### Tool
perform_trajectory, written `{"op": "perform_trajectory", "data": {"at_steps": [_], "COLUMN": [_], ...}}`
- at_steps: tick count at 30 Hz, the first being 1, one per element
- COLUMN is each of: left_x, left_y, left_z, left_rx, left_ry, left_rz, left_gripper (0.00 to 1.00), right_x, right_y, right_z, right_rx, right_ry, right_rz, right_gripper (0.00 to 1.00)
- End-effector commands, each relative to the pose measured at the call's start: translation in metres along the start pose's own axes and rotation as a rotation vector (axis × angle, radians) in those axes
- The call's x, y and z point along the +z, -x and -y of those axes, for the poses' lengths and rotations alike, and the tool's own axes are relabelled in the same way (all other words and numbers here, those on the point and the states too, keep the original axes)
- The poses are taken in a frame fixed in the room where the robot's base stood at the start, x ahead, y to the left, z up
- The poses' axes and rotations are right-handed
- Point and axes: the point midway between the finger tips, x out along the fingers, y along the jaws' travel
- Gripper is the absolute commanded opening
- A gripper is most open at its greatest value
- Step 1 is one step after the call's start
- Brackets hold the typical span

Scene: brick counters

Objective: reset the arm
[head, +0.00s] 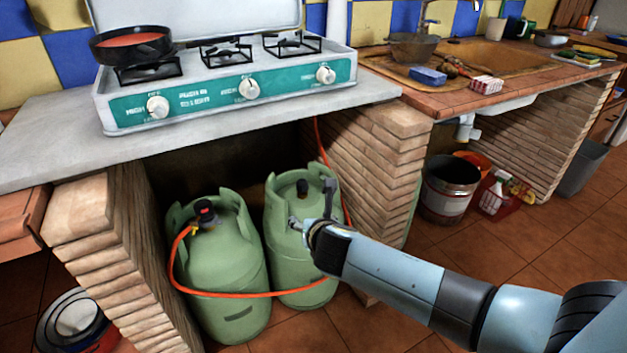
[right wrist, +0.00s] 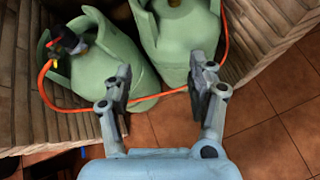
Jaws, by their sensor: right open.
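My right gripper (head: 311,206) reaches in from the lower right of the head view, in front of the right gas cylinder. In the right wrist view my right gripper (right wrist: 163,101) has its two fingers spread apart, with nothing between them but the view of a green cylinder, the orange hose and the floor beyond. I cannot tell whether a finger touches the cylinder. My left gripper is not in view.
Two green gas cylinders, left (head: 222,265) and right (head: 285,241), stand under the counter between brick walls (head: 372,165). An orange hose (head: 230,294) loops across them. A stove (head: 228,88) with a pan (head: 131,45) is above.

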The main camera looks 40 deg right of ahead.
Motion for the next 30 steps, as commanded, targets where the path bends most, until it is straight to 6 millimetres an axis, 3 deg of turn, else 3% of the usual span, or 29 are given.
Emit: {"op": "perform_trajectory", "data": {"at_steps": [13,17,20,23,26,30], "left_x": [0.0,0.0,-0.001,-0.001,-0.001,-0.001], "left_y": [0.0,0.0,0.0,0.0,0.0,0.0], "left_z": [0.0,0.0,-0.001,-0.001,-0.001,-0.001], "left_rx": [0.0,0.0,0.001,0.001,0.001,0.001], "left_ry": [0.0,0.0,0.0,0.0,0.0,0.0], "left_rz": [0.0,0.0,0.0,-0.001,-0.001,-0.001], "left_gripper": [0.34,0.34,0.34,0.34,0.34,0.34], "right_x": [-0.001,-0.026,-0.077,-0.147,-0.218,-0.307], "right_y": [0.0,0.006,0.013,0.028,0.054,0.108], "right_z": [0.001,0.017,0.046,0.085,0.125,0.183], "right_rx": [-0.001,-0.024,-0.066,-0.132,-0.238,-0.47], "right_ry": [0.002,0.015,-0.001,-0.148,-0.399,-0.846], "right_rz": [-0.001,-0.041,-0.136,-0.269,-0.389,-0.493], "right_gripper": [0.58,0.58,0.58,0.58,0.58,0.58]}}
